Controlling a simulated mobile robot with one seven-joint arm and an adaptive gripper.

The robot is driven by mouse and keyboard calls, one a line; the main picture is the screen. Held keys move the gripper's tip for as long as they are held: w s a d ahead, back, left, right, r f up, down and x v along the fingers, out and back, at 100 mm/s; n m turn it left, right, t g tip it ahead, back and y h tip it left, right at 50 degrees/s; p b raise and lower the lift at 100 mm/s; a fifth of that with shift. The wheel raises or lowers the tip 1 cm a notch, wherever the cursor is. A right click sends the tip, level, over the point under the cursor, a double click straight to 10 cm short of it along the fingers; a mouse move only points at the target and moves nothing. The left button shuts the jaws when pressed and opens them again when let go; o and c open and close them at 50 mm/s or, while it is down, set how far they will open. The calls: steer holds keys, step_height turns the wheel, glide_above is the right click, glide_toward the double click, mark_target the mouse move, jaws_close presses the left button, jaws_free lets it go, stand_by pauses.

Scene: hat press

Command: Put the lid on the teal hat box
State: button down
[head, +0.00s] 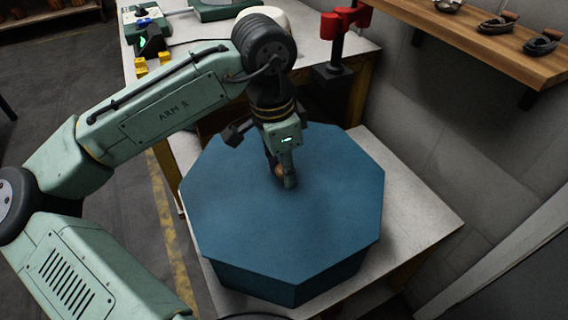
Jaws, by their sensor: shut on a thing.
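The teal octagonal lid (330,215) lies in the middle of the head view, its flat top facing up. My gripper (284,180) points down at the middle of the lid and is shut on a small tan knob (279,170) there, mostly hidden by the fingers. Below the lid's front edge a darker teal side wall (290,290) shows. I cannot tell whether this is the lid's own rim or the hat box under it, or whether there is a gap between them.
The pale worktable (425,215) has bare room to the right of the lid. A red clamp-like tool on a dark post (338,40) stands behind. A wooden shelf (490,45) with dark tools juts from the wall at upper right. A white rounded object (268,18) sits at the back.

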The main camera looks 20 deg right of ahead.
steer(key=shift+f, duration=0.5)
steer(key=shift+f, duration=0.3)
steer(key=c, duration=1.2)
jaws_free()
steer(key=shift+r, duration=0.1)
step_height(320, 180, up, 12)
steer(key=a, duration=0.1)
steer(key=shift+a, duration=0.15)
